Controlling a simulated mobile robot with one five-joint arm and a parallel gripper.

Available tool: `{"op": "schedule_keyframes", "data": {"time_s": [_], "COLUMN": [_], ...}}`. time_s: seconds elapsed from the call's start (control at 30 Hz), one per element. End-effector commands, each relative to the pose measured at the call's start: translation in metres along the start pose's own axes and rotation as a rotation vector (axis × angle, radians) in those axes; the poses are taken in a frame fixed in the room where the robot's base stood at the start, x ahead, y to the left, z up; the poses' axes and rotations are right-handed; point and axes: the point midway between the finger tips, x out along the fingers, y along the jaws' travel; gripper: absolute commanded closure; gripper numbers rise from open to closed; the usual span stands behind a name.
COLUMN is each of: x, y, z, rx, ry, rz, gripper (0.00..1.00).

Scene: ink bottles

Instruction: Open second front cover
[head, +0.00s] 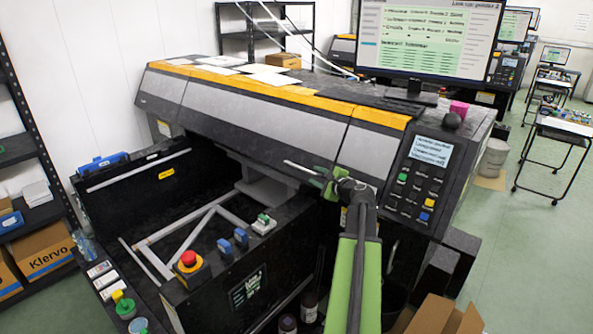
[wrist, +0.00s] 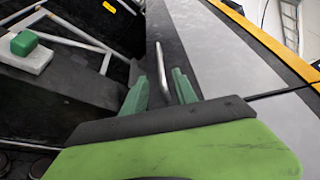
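The wide printer has grey front cover panels under a yellow strip. The long middle front cover (head: 255,118) looks closed, and its grey face also shows in the wrist view (wrist: 215,60). A thin metal bar handle (head: 298,165) sits at its lower right edge. In the wrist view the handle (wrist: 159,62) runs between the two green fingers. My gripper (head: 325,181) is at the right end of the handle. In the wrist view my gripper (wrist: 158,82) is open, with gaps on both sides of the bar. I cannot tell whether a finger touches it.
A control panel (head: 420,178) is right of the covers. An emergency stop button (head: 188,259) and a green-topped switch (head: 264,223) stand on the front frame. Ink bottles (head: 288,323) stand below, and an open cardboard box (head: 440,316) is at bottom right. The right floor has free room.

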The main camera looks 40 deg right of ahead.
Motion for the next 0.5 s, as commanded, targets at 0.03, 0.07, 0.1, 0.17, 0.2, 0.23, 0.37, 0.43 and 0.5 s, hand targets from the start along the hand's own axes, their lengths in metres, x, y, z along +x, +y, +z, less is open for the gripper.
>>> {"op": "schedule_keyframes", "data": {"time_s": [0.03, 0.07, 0.1, 0.17, 0.2, 0.23, 0.37, 0.43, 0.5], "x": [0.018, 0.026, 0.036, 0.051, 0.062, 0.070, 0.099, 0.111, 0.120], "y": [0.002, 0.002, 0.002, 0.002, 0.002, 0.002, 0.002, 0.002, 0.002], "z": [-0.003, -0.002, -0.002, -0.002, -0.002, -0.001, 0.000, 0.000, 0.000], "rx": [-0.001, -0.001, -0.001, -0.001, -0.001, -0.001, 0.000, -0.001, -0.001], "ry": [-0.003, -0.002, -0.003, -0.003, -0.003, -0.004, -0.003, -0.003, -0.003], "rz": [0.002, 0.002, 0.002, 0.002, 0.002, 0.002, 0.002, 0.003, 0.002], "gripper": [0.66, 0.66, 0.66, 0.66, 0.66, 0.66, 0.66, 0.66, 0.66]}}
